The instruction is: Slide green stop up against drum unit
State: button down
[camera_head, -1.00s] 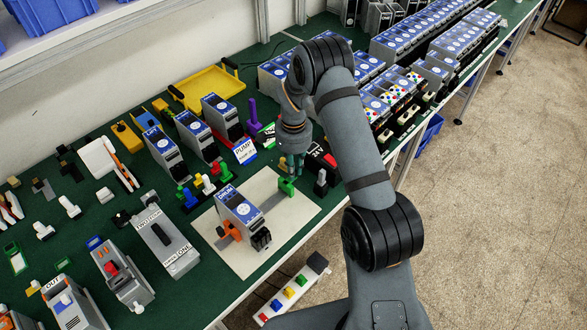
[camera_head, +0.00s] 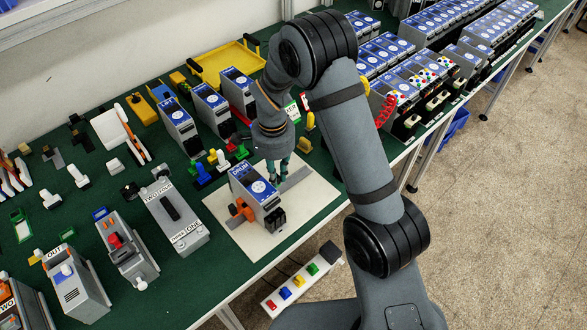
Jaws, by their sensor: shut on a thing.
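The drum unit (camera_head: 255,196), a grey block with a blue "DRUM" label, stands on a grey rail (camera_head: 297,179) on a cream board (camera_head: 318,198). An orange stop (camera_head: 240,210) is at its left side. My gripper (camera_head: 277,177) points down at the rail, close to the drum unit's right side. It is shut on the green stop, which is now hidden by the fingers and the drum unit. I cannot tell whether the stop touches the unit.
Small blue, white, yellow and green pieces (camera_head: 214,165) stand behind the board. Several grey units with blue labels (camera_head: 175,125) stand farther back. A grey "TWO FOUR" box (camera_head: 178,216) is to the left. The board's right part is clear.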

jog(key=shift+a, duration=0.15)
jog(key=c, duration=1.7)
grip_release()
notch_tip(320, 180, up, 12)
jog(key=shift+r, duration=0.1)
